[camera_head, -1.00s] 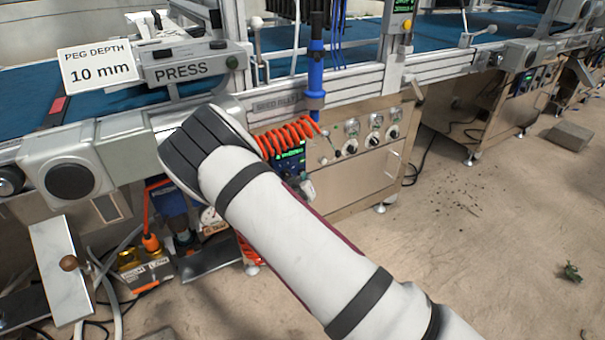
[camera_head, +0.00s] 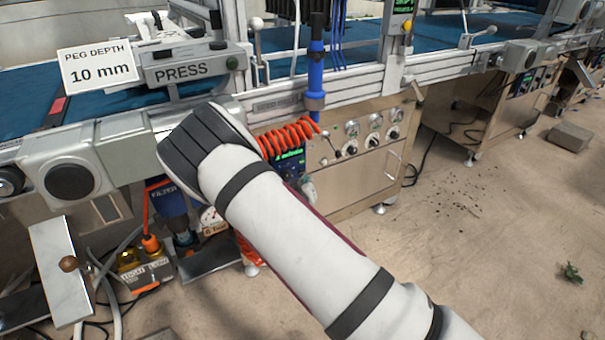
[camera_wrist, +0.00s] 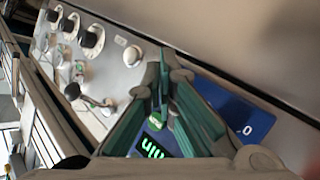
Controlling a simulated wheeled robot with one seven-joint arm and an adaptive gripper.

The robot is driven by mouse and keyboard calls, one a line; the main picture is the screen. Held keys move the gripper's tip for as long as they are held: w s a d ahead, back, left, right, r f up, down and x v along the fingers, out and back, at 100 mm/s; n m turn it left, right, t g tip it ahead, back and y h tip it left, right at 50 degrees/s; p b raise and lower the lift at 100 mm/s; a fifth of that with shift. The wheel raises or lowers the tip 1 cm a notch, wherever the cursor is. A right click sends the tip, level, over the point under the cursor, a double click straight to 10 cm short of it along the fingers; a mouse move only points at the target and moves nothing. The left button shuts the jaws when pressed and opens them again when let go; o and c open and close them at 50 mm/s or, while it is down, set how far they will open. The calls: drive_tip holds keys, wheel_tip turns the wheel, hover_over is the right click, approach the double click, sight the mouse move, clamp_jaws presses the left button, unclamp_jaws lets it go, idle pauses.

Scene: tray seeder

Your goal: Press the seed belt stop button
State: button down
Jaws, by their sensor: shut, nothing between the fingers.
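My gripper (camera_wrist: 163,88) shows in the wrist view with its teal fingers shut and nothing between them. It points at a pale control panel (camera_wrist: 95,118) with several black knobs (camera_wrist: 91,38). A whitish round button (camera_wrist: 132,56) sits on the panel just left of the fingertips; I cannot tell whether it is the seed belt stop button. I cannot tell whether the fingertips touch the panel.
A green-lit display (camera_wrist: 152,148) and a blue plate (camera_wrist: 235,112) lie close to the fingers. In the head view, a coiled orange hose (camera_head: 287,138) and a blue cylinder (camera_head: 315,75) hang near the arm. The floor at the right is mostly clear.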

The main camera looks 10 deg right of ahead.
drive_tip(key=shift+s, duration=0.1)
drive_tip(key=shift+s+d, duration=0.3)
drive_tip(key=shift+s, duration=0.6)
drive_tip(key=shift+s+d, duration=0.35)
drive_tip(key=shift+s, duration=0.6)
drive_tip(key=shift+s+d, duration=0.3)
drive_tip(key=shift+s, duration=0.6)
